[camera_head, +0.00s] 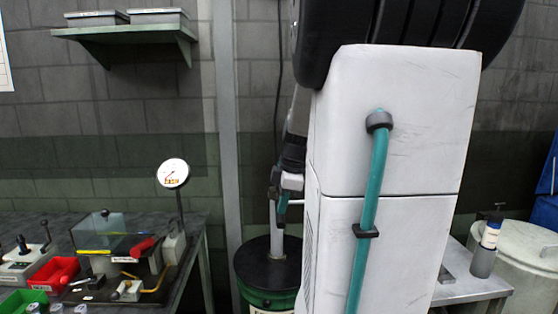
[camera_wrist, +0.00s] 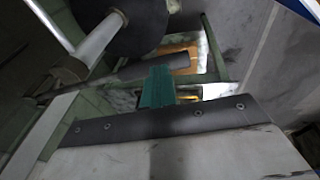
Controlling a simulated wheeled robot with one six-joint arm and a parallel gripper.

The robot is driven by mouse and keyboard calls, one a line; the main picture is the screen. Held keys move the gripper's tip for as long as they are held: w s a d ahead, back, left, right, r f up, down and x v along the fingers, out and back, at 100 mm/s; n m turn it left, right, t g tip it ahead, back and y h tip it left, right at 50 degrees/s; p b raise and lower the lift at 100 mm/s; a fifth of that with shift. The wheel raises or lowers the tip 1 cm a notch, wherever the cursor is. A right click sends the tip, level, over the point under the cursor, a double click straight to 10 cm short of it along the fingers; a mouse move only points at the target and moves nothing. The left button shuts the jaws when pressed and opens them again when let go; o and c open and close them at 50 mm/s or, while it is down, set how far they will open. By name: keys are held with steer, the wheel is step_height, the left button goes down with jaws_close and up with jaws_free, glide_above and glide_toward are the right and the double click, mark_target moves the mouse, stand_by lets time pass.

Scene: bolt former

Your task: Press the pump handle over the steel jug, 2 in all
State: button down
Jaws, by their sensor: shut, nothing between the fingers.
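The pump stands on a drum (camera_head: 275,262) with a black lid and green side. Its pale upright pipe (camera_head: 277,240) rises from the lid in the head view, partly behind my arm. In the wrist view a grey pipe (camera_wrist: 95,45) and a dark bar (camera_wrist: 120,80) appear to belong to the pump; I cannot tell which part is the handle. My gripper (camera_head: 282,208) points down close by the pipe; whether it touches is unclear. Its teal fingers (camera_wrist: 157,88) are shut and empty. I cannot make out the steel jug in either view.
My white arm with its teal hose blocks the middle right of the head view. A workbench (camera_head: 190,262) at left holds a dial gauge (camera_head: 173,174), a red bin (camera_head: 53,274) and small tools. At right are a bottle (camera_head: 490,236) and a pale barrel (camera_head: 528,252).

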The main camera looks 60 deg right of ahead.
steer(key=shift+s+a+f, duration=0.15)
steer(key=shift+f, duration=0.45)
steer(key=shift+r, duration=0.6)
steer(key=v, duration=1.4)
steer(key=shift+f, duration=0.1)
